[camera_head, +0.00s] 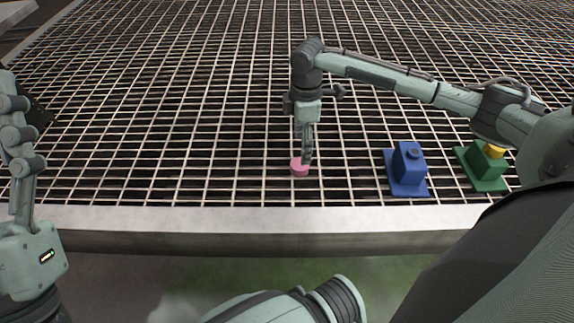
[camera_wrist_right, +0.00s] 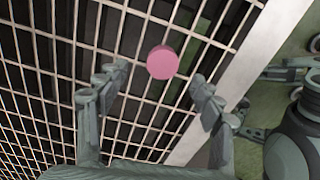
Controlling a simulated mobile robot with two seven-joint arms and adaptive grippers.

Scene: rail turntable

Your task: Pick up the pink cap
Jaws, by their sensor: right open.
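The pink cap (camera_head: 299,168) is a small round disc lying on the metal grating near its front edge. In the right wrist view the pink cap (camera_wrist_right: 162,62) shows between and beyond the fingertips. My right gripper (camera_head: 306,160) points down just above and behind the cap. In the wrist view its fingers (camera_wrist_right: 157,80) are spread apart with nothing between them; I see no contact with the cap.
A blue block on a base (camera_head: 408,168) stands on the grating right of the cap. A green block with a yellow top (camera_head: 484,165) stands farther right. The grating's pale front rim (camera_head: 200,218) runs close in front of the cap. The grating left of the cap is clear.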

